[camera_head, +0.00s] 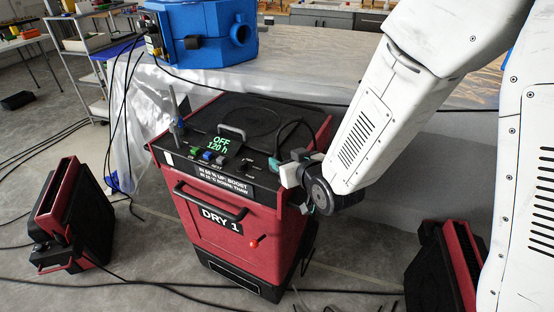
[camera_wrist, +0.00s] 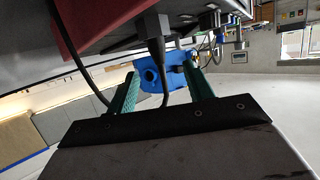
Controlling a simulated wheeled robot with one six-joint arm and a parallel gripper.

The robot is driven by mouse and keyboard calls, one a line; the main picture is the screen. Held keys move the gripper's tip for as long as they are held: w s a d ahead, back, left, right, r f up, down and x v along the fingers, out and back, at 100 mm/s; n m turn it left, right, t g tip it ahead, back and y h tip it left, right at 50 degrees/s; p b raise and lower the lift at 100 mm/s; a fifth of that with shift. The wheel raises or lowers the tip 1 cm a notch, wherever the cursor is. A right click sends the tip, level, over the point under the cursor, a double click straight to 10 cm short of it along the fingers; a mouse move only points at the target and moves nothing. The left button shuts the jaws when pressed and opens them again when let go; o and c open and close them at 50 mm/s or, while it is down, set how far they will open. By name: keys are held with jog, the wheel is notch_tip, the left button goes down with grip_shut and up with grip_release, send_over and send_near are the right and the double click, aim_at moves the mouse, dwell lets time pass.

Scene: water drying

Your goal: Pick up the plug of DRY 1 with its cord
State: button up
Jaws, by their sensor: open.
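DRY 1 (camera_head: 240,190) is a red and black machine in the middle of the head view. Its lit display (camera_head: 220,143) reads OFF and 120 h. My gripper (camera_head: 278,165) is at the right front edge of its top; one green fingertip shows there. A dark cord (camera_head: 283,131) loops up from the top near it. In the wrist view my gripper (camera_wrist: 163,73) has its two green fingers apart. A dark plug (camera_wrist: 152,28) lies beyond the fingertips, and its cord runs down between them. The fingers appear clear of it.
A large blue machine (camera_head: 215,30) stands on the sheet-covered surface behind. Smaller red and black units stand on the floor at left (camera_head: 75,215) and right (camera_head: 445,265). Several black cords cross the floor. A handle (camera_head: 231,131) and upright post (camera_head: 176,112) rise from DRY 1's top.

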aim_at(279, 155)
jog(key=x, duration=0.6)
jog(key=shift+w+f, duration=0.2)
jog(key=shift+c, duration=0.3)
jog(key=c, duration=1)
